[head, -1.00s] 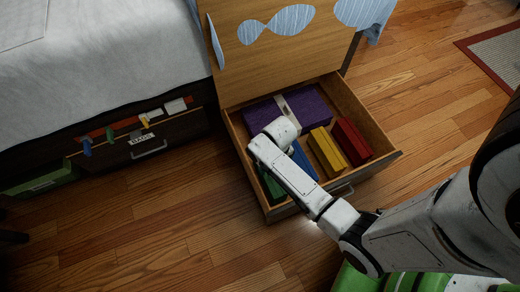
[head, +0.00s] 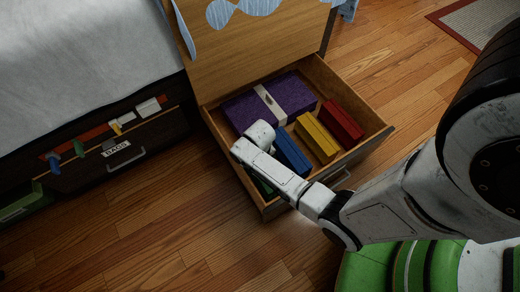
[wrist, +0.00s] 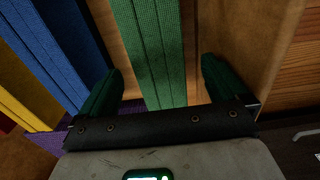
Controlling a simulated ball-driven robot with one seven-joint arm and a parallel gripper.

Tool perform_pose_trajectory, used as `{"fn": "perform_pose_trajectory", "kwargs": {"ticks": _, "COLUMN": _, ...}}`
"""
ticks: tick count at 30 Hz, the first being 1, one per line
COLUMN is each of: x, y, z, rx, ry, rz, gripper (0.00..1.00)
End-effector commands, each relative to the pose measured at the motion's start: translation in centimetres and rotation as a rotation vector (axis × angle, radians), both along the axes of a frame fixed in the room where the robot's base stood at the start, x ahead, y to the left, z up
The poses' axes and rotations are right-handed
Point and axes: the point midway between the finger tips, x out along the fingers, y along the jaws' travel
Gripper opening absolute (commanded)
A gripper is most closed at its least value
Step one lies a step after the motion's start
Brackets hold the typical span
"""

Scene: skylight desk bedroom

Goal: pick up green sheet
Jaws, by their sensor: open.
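The green sheet (wrist: 158,45), a folded textured bundle with lengthwise layers, stands in the open drawer. In the wrist view it lies between the two fingers of my gripper (wrist: 162,66), which is open with a gap on both sides of the sheet. In the head view only a sliver of the green sheet (head: 263,187) shows at the drawer's left front, the rest hidden by my arm. My gripper's fingers are hidden there too.
The open drawer (head: 226,163) also holds a blue sheet (head: 292,152), a yellow sheet (head: 316,138), a red sheet (head: 342,122) and a purple bundle (head: 293,92) with a pale band. The drawer's wooden wall (wrist: 243,45) is right of the green sheet in the wrist view. A labelled "BAGS" drawer (head: 125,158) is at left.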

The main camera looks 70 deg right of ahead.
Motion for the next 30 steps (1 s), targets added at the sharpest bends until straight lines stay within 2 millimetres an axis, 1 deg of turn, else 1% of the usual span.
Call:
{"fn": "perform_pose_trajectory", "kwargs": {"ticks": 1, "x": 0.0, "y": -0.1, "z": -1.0, "rx": 0.001, "ry": 0.001, "rz": -0.001, "gripper": 0.99}}
{"fn": "perform_pose_trajectory", "kwargs": {"ticks": 6, "x": 0.0, "y": -0.3, "z": -3.3, "rx": 0.001, "ry": 0.001, "rz": -0.001, "gripper": 0.99}}
{"fn": "perform_pose_trajectory", "kwargs": {"ticks": 9, "x": 0.0, "y": -0.3, "z": -4.3, "rx": 0.001, "ry": 0.001, "rz": 0.000, "gripper": 0.99}}
{"fn": "perform_pose_trajectory", "kwargs": {"ticks": 17, "x": 0.0, "y": -0.3, "z": -4.4, "rx": 0.000, "ry": 0.000, "rz": 0.000, "gripper": 0.99}}
{"fn": "perform_pose_trajectory", "kwargs": {"ticks": 20, "x": 0.0, "y": -0.3, "z": -4.4, "rx": 0.000, "ry": 0.000, "rz": 0.000, "gripper": 0.91}}
{"fn": "perform_pose_trajectory", "kwargs": {"ticks": 30, "x": 0.0, "y": -0.3, "z": -4.4, "rx": 0.000, "ry": 0.000, "rz": 0.000, "gripper": 0.59}}
